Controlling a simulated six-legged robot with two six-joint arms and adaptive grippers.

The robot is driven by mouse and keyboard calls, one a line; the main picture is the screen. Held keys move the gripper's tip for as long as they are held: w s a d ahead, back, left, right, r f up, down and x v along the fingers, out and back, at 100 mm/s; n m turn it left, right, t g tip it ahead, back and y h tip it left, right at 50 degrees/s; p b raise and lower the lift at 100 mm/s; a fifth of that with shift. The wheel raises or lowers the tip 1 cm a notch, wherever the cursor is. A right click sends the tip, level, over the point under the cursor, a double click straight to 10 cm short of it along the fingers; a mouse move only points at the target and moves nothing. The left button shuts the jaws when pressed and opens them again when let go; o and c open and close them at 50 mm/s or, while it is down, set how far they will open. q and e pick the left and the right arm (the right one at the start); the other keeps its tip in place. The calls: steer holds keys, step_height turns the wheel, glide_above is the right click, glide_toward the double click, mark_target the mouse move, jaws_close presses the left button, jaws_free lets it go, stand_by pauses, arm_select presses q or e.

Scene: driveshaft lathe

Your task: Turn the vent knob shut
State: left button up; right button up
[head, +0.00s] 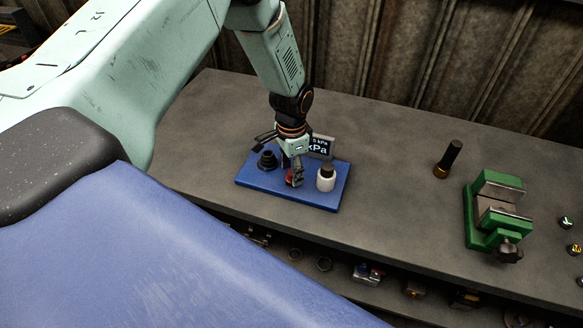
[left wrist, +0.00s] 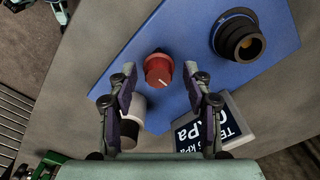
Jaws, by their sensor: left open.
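The vent knob is a red knob (left wrist: 158,68) with a white line on its top, standing on a blue plate (left wrist: 125,62). In the head view only a bit of the red knob (head: 289,179) shows behind my gripper. My left gripper (left wrist: 156,82) is open, pointing down over the plate (head: 255,187). Its two fingertips are on either side of the knob's near edge in the left wrist view; I cannot tell whether they touch it. My left gripper (head: 293,183) also shows in the head view. My right gripper is not in view.
Around the knob stand a black stepped fitting (left wrist: 240,40), a white cylinder with a dark top (head: 326,179) and a kPa display (head: 320,147). The bench between is clear.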

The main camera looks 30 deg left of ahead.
arm_select(q)
steer(key=shift+w+d, duration=0.15)
steer(key=shift+d, duration=0.1)
steer(key=shift+a, duration=0.25)
steer(key=c, duration=0.6)
steer(key=shift+d, duration=0.1)
jaws_close()
